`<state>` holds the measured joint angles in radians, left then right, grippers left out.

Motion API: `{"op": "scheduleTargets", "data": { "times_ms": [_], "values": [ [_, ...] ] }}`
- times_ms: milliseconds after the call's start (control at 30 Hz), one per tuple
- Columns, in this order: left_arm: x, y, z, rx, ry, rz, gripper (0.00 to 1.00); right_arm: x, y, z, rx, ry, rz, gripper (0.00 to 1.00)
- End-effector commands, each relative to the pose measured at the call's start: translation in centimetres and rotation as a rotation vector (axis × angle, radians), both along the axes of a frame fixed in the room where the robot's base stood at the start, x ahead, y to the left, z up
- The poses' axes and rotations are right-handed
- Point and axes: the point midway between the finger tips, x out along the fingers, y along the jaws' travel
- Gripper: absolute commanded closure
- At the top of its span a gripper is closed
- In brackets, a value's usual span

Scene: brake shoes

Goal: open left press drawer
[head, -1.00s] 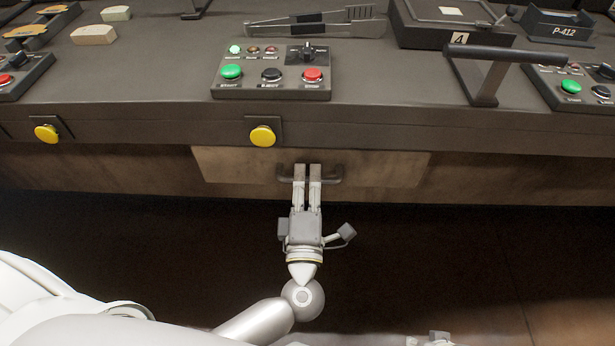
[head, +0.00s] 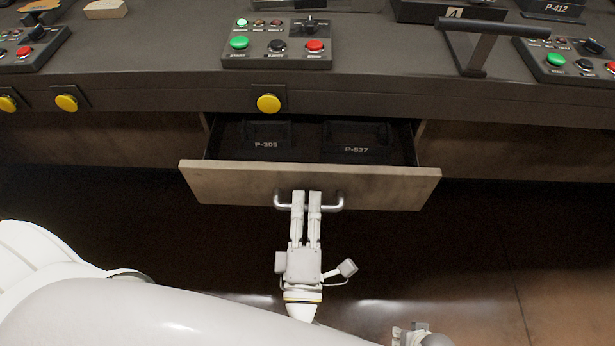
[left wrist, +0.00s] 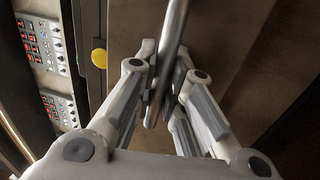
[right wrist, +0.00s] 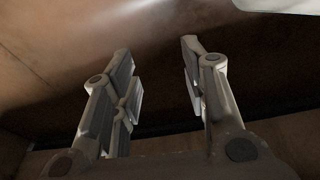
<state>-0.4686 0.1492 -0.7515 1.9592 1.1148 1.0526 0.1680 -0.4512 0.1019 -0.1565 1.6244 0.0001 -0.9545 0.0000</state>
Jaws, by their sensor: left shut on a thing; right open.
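The press drawer (head: 235,184) has a light wooden front and stands pulled out from under the bench in the head view. Two dark bins marked P-205 (head: 262,135) and P-527 (head: 355,140) sit inside it. My left gripper (head: 306,200) is shut on the drawer's metal handle (head: 337,201), at its middle. In the left wrist view the handle bar (left wrist: 174,40) passes between the fingers of my left gripper (left wrist: 166,88). My right gripper (right wrist: 162,85) is open and empty in the right wrist view, with floor behind it.
The bench top (head: 150,60) carries a control panel (head: 277,43) with green, black and red buttons. A yellow button (head: 268,103) is on the bench edge above the drawer. A dark lever handle (head: 485,30) stands at right. Dark floor lies free below the drawer.

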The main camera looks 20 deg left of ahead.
Motion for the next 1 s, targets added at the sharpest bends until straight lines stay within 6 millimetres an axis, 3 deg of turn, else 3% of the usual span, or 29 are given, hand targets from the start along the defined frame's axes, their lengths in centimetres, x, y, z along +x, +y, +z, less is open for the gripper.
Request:
{"op": "scheduleTargets", "data": {
  "times_ms": [100, 333, 533, 900, 933, 1000],
  "values": [
    [-2.4, -0.7, 0.0, -0.001, 0.004, -0.002, 1.00, -0.3, 0.0, -0.5, 0.000, 0.003, 0.001, 0.60],
    [-5.3, -1.6, 0.0, -0.001, 0.002, -0.002, 1.00, -0.6, -0.1, -1.2, -0.001, 0.007, 0.001, 0.60],
    [-6.3, -1.8, 0.0, 0.000, 0.000, -0.001, 1.00, -0.7, -0.1, -1.4, -0.001, 0.007, 0.002, 0.60],
    [-6.3, -1.9, 0.0, 0.000, -0.001, -0.001, 1.00, -0.7, -0.1, -1.4, -0.002, 0.007, 0.002, 0.60],
    [-6.3, -1.9, 0.0, 0.000, -0.001, -0.001, 0.85, -0.7, -0.1, -1.4, -0.002, 0.007, 0.002, 0.60],
    [-6.3, -1.8, 0.0, 0.000, -0.001, -0.001, 0.76, -0.7, -0.1, -1.4, -0.002, 0.007, 0.002, 0.60]
  ]
}}
